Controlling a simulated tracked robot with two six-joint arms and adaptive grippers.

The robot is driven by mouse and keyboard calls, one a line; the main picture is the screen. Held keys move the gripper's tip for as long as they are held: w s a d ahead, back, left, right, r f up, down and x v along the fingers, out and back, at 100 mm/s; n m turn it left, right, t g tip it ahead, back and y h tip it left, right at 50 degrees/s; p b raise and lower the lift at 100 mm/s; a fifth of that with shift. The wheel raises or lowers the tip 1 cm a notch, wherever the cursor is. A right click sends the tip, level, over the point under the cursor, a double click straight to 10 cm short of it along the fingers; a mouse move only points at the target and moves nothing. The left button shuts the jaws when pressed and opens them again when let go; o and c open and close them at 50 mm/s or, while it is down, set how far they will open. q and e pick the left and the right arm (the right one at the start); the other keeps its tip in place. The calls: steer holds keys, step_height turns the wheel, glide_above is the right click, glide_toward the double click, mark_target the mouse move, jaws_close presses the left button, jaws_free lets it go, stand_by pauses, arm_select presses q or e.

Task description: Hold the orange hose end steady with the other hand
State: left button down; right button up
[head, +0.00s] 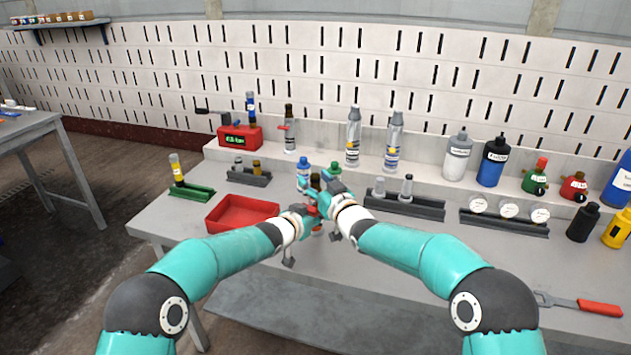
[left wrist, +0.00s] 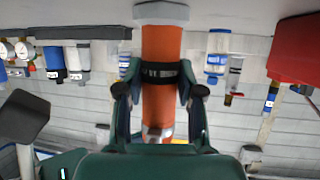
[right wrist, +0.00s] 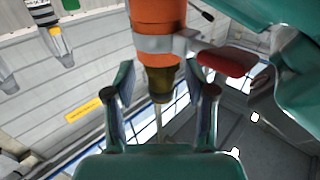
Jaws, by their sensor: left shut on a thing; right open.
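The orange hose end (left wrist: 160,45) is upright in the left wrist view, with a black lettered band round it and a grey collar at one end. My left gripper (left wrist: 158,85) is shut on it at the band. In the right wrist view the orange body (right wrist: 158,18) shows a grey clamp, a red lever (right wrist: 227,61) and a dark brass tip (right wrist: 161,82). My right gripper (right wrist: 160,88) is open, with its fingers on either side of the tip. In the head view my left gripper (head: 309,211) is just below my right gripper (head: 319,184), and they hide most of the hose end.
A red tray (head: 240,213) lies left of my grippers. Behind are a red gauge box (head: 240,137) and several bottles. A dark rack (head: 405,205) with fittings is at right. A red-handled wrench (head: 590,306) lies front right. The bench front is mostly clear.

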steer(key=shift+w, duration=0.1)
steer(key=shift+c, duration=0.2)
jaws_close()
stand_by(0.4)
